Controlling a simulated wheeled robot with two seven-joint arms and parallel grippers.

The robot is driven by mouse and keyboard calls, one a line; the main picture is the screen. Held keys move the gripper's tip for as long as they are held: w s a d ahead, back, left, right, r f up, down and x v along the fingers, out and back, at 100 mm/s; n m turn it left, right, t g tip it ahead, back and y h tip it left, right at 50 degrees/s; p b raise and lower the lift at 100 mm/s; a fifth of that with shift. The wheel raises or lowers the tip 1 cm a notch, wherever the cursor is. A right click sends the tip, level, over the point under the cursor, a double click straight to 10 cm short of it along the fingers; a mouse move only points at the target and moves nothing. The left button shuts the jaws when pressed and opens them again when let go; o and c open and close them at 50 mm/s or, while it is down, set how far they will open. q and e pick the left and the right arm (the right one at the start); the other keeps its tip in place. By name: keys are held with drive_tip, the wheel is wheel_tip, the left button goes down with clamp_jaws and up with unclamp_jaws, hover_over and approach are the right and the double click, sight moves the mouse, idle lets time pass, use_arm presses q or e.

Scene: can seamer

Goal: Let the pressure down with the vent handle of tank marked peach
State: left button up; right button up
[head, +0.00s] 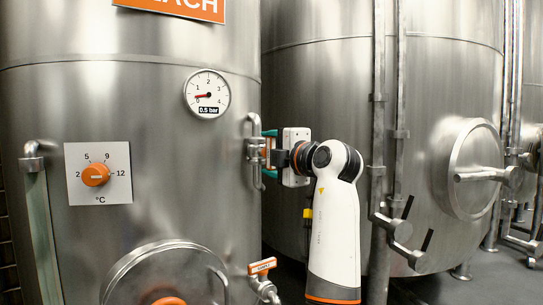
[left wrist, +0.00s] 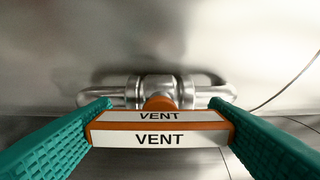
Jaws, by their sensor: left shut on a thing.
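The tank (head: 130,120) at the left carries an orange sign (head: 185,7), cut off at the top, reading "...ACH". Its round pressure gauge (head: 207,93) has a red needle near the low end and a "0.5 bar" readout. My left gripper (head: 268,155) is at the vent pipe (head: 251,150) on the tank's right side. In the left wrist view its teal fingers (left wrist: 160,118) are shut on the orange and white vent handle (left wrist: 160,139), marked "VENT". The handle lies across the picture in front of the metal pipe (left wrist: 157,90). My right gripper is not in view.
A temperature dial (head: 96,174) and a round hatch (head: 165,275) are on the tank's front. A small orange-handled valve (head: 262,266) sticks out low at its right. A second tank (head: 440,80) with a hatch and vertical pipes (head: 379,130) stands behind my arm.

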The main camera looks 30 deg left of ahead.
use_arm(q)
drive_tip(key=shift+r, duration=0.1)
idle(0.3)
drive_tip(key=o, duration=1)
drive_tip(key=shift+a, duration=0.15)
drive_tip(key=b+v, duration=0.3)
drive_tip(key=v, duration=0.9)
